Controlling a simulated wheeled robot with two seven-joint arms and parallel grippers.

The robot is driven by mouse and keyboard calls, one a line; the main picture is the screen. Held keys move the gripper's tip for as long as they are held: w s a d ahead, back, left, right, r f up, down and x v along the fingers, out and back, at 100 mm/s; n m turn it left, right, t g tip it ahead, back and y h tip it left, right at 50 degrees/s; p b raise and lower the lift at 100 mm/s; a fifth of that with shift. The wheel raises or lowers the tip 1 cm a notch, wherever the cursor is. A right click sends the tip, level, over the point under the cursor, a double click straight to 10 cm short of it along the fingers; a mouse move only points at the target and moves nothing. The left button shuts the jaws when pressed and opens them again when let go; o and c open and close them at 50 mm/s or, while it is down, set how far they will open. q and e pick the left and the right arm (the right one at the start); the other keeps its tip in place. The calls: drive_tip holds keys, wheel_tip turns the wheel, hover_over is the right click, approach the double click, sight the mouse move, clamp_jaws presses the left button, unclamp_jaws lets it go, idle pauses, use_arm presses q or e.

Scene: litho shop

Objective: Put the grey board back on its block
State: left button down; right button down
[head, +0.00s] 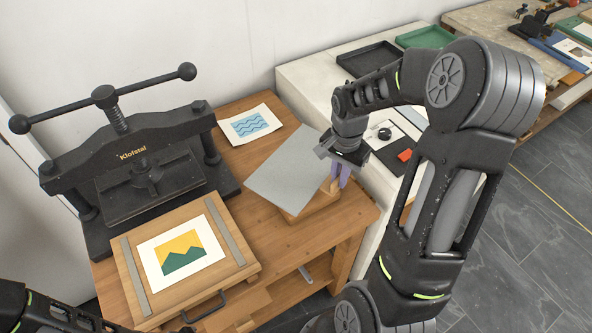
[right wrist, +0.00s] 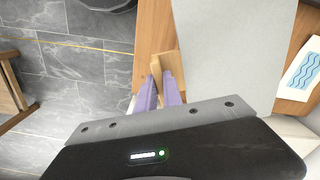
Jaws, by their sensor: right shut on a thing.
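The grey board (head: 290,165) is a flat thin sheet, set at a slant over the right part of the wooden table in the head view. It also shows in the right wrist view (right wrist: 235,50). Its wooden block (head: 312,207) shows below the board's right end; the board covers much of it. Whether board and block touch, I cannot tell. The exact contact is hidden. My left gripper is out of view.
A black press (head: 130,150) stands at the left. In front, a wooden bed (head: 130,262) carries a yellow and green print (head: 182,250). A blue wave print (head: 250,124) lies behind the board. A pale counter (head: 310,80) with trays stands at the right.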

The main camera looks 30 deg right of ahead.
drive_tip(key=shift+s, duration=0.25)
wheel_tip(320, 180, down, 6)
drive_tip(key=b, duration=0.3)
drive_tip(key=shift+f, duration=0.15)
drive_tip(key=shift+w+f+b, duration=0.1)
drive_tip(key=shift+f+b, duration=1.25)
drive_tip(key=shift+f, duration=0.55)
drive_tip(key=shift+f, duration=0.15)
drive_tip(key=c, duration=1.5)
unclamp_jaws()
